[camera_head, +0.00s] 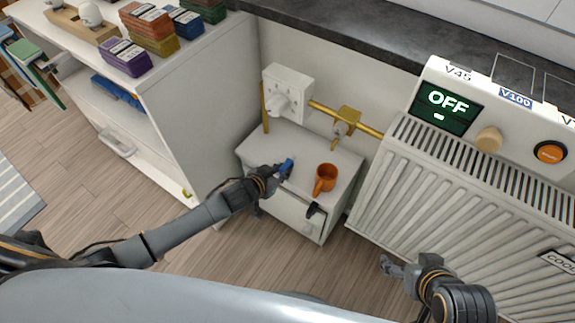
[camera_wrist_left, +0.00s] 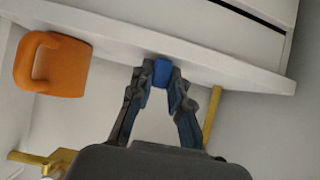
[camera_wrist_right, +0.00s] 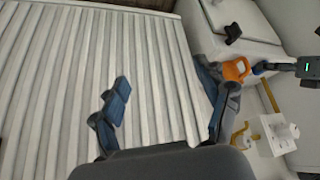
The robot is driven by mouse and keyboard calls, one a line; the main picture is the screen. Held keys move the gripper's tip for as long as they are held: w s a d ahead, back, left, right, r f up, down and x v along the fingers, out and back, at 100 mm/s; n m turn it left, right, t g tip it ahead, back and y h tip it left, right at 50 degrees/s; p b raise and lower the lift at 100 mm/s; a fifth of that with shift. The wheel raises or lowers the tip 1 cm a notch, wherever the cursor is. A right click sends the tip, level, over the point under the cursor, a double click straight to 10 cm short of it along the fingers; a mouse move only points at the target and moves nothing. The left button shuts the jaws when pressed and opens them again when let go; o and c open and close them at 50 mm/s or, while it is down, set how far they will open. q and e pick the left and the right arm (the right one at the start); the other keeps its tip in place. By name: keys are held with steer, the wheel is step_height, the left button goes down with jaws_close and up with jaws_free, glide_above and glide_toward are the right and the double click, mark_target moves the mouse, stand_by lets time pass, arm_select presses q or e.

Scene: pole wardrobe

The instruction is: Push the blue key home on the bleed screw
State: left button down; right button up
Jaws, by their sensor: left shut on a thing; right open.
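The blue key (camera_head: 287,167) is held in my left gripper (camera_head: 277,172), above the top of the small white cabinet. In the left wrist view a blue piece of the key (camera_wrist_left: 160,73) sits between the two fingertips; the rest is hidden. The right wrist view also shows the key (camera_wrist_right: 258,69) beside the orange mug. My right gripper (camera_head: 388,265) is open and empty in front of the radiator; its spread fingers show in the right wrist view (camera_wrist_right: 168,108). I cannot make out the bleed screw. A brass pipe fitting (camera_head: 345,122) is on the wall behind the cabinet.
An orange mug (camera_head: 325,177) stands on the white cabinet (camera_head: 310,149), close right of my left gripper. The ribbed radiator (camera_head: 440,190), with a panel reading OFF, is at the right. A white shelf unit (camera_head: 190,80) is at the left. Open floor (camera_head: 75,165) lies at the left.

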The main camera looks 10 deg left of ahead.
mark_target(282, 171)
arm_select(q)
steer(key=shift+r+p, duration=1.2)
steer(key=shift+p, duration=0.05)
arm_select(e)
steer(key=shift+s+d+g, duration=0.75)
steer(key=shift+s+g, duration=0.55)
steer(key=shift+s, duration=1.15)
arm_select(q)
steer(key=shift+r+p, duration=1.25)
steer(key=shift+p, duration=0.05)
arm_select(e)
steer(key=x, duration=0.7)
steer(key=shift+s+f+g+h, duration=0.25)
steer(key=shift+f+g+h, duration=0.05)
steer(key=shift+f, duration=0.25)
